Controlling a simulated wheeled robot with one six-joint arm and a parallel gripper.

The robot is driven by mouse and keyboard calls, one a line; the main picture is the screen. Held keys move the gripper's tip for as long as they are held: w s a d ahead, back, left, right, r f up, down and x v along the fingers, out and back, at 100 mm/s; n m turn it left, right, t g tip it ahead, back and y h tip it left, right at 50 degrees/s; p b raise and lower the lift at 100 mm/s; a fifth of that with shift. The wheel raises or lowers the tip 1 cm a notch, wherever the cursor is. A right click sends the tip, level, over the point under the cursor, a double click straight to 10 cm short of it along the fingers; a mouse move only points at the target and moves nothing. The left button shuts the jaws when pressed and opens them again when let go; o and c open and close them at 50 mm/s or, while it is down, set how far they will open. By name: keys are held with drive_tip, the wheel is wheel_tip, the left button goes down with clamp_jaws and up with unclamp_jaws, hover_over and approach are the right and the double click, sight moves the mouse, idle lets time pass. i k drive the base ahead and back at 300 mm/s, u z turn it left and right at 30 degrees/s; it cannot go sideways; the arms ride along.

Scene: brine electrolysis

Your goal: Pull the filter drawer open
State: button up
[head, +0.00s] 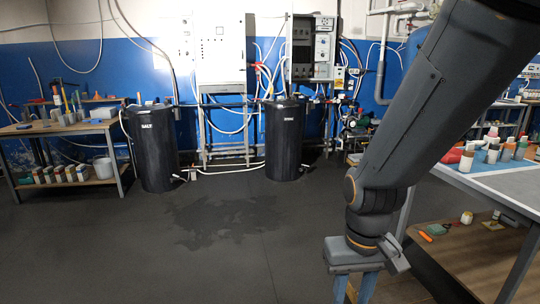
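I cannot make out a filter drawer in the head view. My gripper (353,290) hangs at the lower right of the picture, at the end of my arm, pointing down. Its two bluish-grey fingers stand apart with a gap between them. A small yellowish spot shows in the gap, and I cannot tell what it is. I see nothing clearly held. The finger ends lie close to the lower picture edge. My arm hides part of the wall and equipment behind it.
Two black tanks, one marked SALT (155,150) and one farther right (284,140), stand by the back wall. A wooden workbench (85,128) is at left. A table with bottles (490,185) and a lower shelf (470,260) is at right. The middle floor is clear, with a dark wet-looking patch (225,215).

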sight(320, 29)
drive_tip(key=i, duration=6.1)
drive_tip(key=z, duration=1.65)
drive_tip(key=i, duration=3.6)
drive_tip(key=u, duration=0.9)
